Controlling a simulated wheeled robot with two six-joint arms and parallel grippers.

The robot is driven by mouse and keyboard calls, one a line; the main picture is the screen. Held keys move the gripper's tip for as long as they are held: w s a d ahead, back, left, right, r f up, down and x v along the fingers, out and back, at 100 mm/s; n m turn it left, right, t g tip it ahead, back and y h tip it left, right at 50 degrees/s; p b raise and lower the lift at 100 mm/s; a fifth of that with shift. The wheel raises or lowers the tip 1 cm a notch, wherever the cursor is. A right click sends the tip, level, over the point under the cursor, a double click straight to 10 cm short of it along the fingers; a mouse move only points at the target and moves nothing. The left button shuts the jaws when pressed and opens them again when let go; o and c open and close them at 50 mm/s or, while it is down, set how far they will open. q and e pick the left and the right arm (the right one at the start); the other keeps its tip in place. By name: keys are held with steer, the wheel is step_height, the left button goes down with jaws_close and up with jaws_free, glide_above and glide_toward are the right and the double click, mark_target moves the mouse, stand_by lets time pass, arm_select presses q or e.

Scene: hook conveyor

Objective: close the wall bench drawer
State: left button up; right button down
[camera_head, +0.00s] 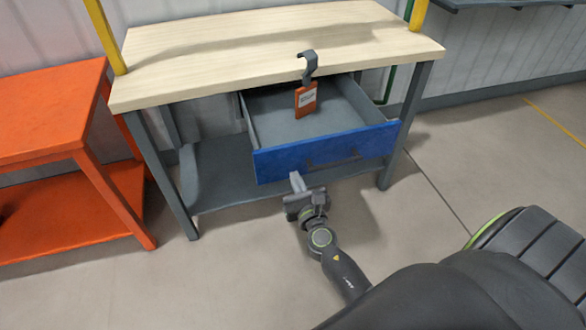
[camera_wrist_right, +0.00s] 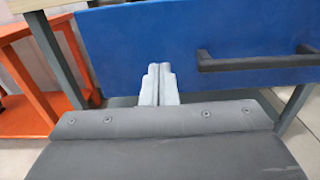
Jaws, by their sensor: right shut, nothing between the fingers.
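The wall bench (camera_head: 270,40) has a pale wooden top and grey legs. Its drawer, with a blue front (camera_head: 285,163), stands pulled out below the top, and its grey inside shows. A dark handle (camera_wrist_right: 255,62) is on the drawer front, to the right of my fingers in the right wrist view. My right gripper (camera_head: 296,180) is shut and empty, its fingers pointing at the lower part of the blue front. The fingertips (camera_wrist_right: 159,68) overlap the front in the right wrist view; I cannot tell if they touch it. My left gripper is not in view.
A dark hook with an orange tag (camera_head: 306,98) shows at the bench edge, in front of the open drawer. An orange table (camera_head: 45,115) stands at the left. The grey lower shelf (camera_head: 225,175) lies below the drawer. Concrete floor (camera_head: 480,150) is clear at the right.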

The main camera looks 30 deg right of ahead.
mark_target(290, 164)
steer(key=shift+x, duration=1.6)
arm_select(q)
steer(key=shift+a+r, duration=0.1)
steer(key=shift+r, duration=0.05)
arm_select(e)
steer(key=shift+w, duration=0.1)
